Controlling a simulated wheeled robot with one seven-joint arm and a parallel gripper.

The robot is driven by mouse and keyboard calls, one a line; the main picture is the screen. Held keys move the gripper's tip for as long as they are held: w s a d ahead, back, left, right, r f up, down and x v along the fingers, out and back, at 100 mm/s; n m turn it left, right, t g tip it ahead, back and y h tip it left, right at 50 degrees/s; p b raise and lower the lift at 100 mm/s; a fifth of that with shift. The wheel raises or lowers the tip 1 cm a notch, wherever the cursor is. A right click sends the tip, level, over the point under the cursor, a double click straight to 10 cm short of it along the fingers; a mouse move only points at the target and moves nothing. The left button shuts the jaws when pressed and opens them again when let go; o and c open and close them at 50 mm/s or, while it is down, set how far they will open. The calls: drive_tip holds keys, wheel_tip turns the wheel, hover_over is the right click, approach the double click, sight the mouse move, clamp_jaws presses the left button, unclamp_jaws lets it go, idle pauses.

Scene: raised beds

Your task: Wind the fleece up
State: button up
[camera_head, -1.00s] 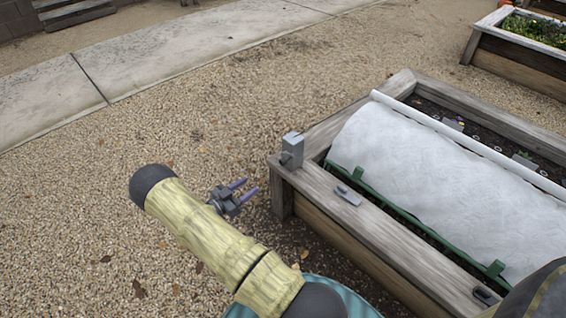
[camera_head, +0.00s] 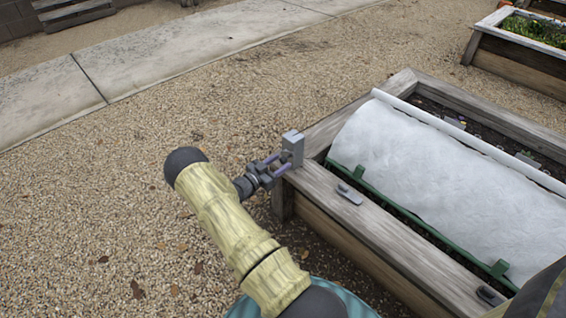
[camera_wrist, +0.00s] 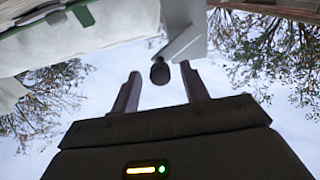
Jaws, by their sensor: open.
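The white fleece (camera_head: 430,170) lies spread over the raised bed (camera_head: 340,205), with a white roll (camera_head: 465,137) along its far edge and a green bar (camera_head: 420,225) along its near edge. A grey box (camera_head: 292,148) stands on the bed's near left corner. My gripper (camera_head: 278,164) is beside the box's left face, its two purplish fingers pointing at it. In the wrist view a dark knob (camera_wrist: 160,72) on a grey crank arm (camera_wrist: 182,45) sits between the open fingertips, apparently touching neither. The head view hides the crank behind my gripper.
Grey clips (camera_head: 349,195) lie on the bed's near board. Another planted bed (camera_head: 520,60) stands at the upper right. A concrete path (camera_head: 150,50) crosses the upper left. The gravel (camera_head: 90,200) left of the bed is clear.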

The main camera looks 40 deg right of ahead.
drive_tip(key=shift+w+d, duration=0.1)
drive_tip(key=shift+d, duration=1.05)
drive_tip(key=shift+c, duration=0.3)
clamp_jaws()
drive_tip(key=shift+f+m+b, duration=0.2)
drive_tip(key=shift+m+b, duration=0.1)
